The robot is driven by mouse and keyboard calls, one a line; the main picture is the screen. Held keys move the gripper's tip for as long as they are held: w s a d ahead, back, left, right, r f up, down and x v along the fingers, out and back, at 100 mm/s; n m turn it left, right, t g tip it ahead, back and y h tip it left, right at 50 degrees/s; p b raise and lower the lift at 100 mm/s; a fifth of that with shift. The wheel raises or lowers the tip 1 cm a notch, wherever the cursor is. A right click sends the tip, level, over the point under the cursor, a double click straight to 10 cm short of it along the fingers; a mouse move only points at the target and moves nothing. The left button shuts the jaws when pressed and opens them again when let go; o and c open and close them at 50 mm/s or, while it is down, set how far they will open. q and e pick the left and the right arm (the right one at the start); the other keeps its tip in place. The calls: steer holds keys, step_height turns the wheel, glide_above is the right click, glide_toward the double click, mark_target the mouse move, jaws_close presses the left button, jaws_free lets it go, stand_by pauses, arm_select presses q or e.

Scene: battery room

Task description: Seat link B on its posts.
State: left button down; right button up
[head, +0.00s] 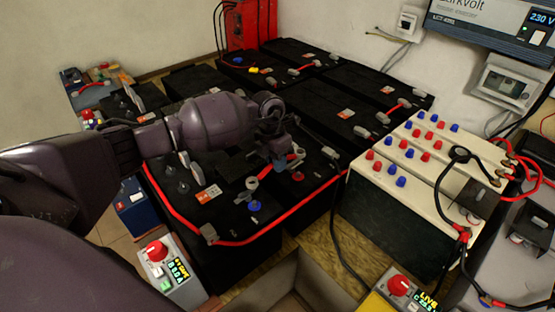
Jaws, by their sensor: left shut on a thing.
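My left gripper (280,152) reaches in from the left over the front black batteries and is shut, fingers down. A small red piece with grey ends, which looks like a link (297,155), shows at its fingertips. No letter on it can be read, and the fingers hide part of it. Posts with grey and blue parts (254,205) stand on the black battery (225,225) just below and left of the gripper. I cannot tell whether the link touches any post. My right gripper is not in view.
Cream batteries (375,195) with red and blue caps stand at the right. A red cable (262,239) runs along the front black battery's edge. Control boxes with red knobs (155,251) stand in front. Several black batteries (365,95) fill the back. A wall charger (500,25) hangs upper right.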

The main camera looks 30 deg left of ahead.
arm_select(q)
steer(key=b+x, duration=0.1)
steer(key=x, duration=0.3)
steer(key=a+b+x, duration=0.1)
steer(key=x, duration=0.1)
steer(key=shift+w+f+b, duration=0.2)
steer(key=shift+f+b, duration=0.1)
steer(key=shift+f, duration=0.05)
stand_by(1.4)
steer(key=shift+f, duration=0.55)
stand_by(0.7)
steer(key=shift+f, duration=0.1)
stand_by(0.5)
steer(key=shift+f, duration=0.3)
stand_by(0.5)
steer(key=shift+f, duration=0.2)
stand_by(0.4)
